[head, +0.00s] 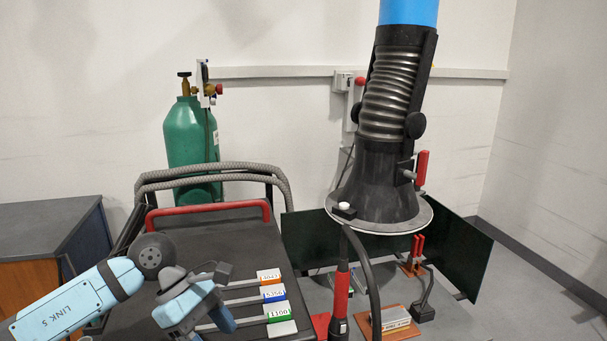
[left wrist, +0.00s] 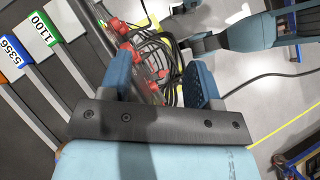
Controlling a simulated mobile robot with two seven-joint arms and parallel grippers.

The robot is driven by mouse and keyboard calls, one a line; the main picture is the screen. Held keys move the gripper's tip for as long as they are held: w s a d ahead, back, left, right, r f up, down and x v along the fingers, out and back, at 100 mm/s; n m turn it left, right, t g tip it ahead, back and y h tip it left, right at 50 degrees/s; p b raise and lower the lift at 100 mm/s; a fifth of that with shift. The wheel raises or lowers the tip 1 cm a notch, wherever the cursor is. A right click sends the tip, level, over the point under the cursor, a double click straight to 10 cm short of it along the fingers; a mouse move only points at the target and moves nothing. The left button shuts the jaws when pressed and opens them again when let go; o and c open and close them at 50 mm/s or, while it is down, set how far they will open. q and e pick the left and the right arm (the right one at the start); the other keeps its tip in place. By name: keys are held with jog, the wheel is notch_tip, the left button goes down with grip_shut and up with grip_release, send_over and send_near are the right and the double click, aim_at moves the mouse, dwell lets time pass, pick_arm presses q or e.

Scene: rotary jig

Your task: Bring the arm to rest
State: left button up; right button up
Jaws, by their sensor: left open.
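My left arm comes in from the left, and its gripper (head: 212,300) hangs above the dark top of the cart (head: 190,232). In the left wrist view the two blue fingers of this gripper (left wrist: 162,82) stand apart with nothing held between them. Grey rods with orange (head: 268,275), blue (head: 273,293) and green (head: 280,312) number tags lie on the cart close to the right of the gripper. The blue tag (left wrist: 10,52) and green tag (left wrist: 40,28) also show in the left wrist view, left of the fingers. My right gripper cannot be made out.
A black extraction hood (head: 375,190) hangs over the bench at right, with dark green screens (head: 455,255) beside it. A red-and-black torch (head: 341,295) stands below the hood. A green gas cylinder (head: 188,135) stands behind the cart. Cables (left wrist: 150,50) show beyond the fingers.

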pick_arm(q)
jog(key=s+d+r+n+t+h+p, duration=0.3)
jog(key=s+d+n+h, duration=0.2)
jog(key=d+n+h, duration=0.7)
jog(key=a+f+n+t+y+p, duration=0.1)
jog(key=a+f+n+t+y, duration=0.65)
jog(key=n, duration=0.85)
jog(key=a+f+n+t+y+p, duration=0.15)
jog(key=a+f+n+t, duration=0.35)
jog(key=n+t, duration=0.8)
jog(key=s+a+f+n+g+y, duration=0.4)
jog(key=s+f+n+g+y, duration=0.3)
jog(key=s+f+n, duration=0.6)
notch_tip(320, 180, down, 3)
jog(key=n+g, duration=0.1)
jog(key=g, duration=0.1)
jog(key=shift+s+a+n+g+p, duration=0.15)
jog(key=shift+s+n+g+p, duration=0.15)
jog(key=shift+g+p, duration=0.1)
pick_arm(e)
notch_tip(320, 180, up, 6)
jog(key=shift+s+d+r, duration=0.15)
jog(key=shift+s+r, duration=0.1)
jog(key=shift+s, duration=0.05)
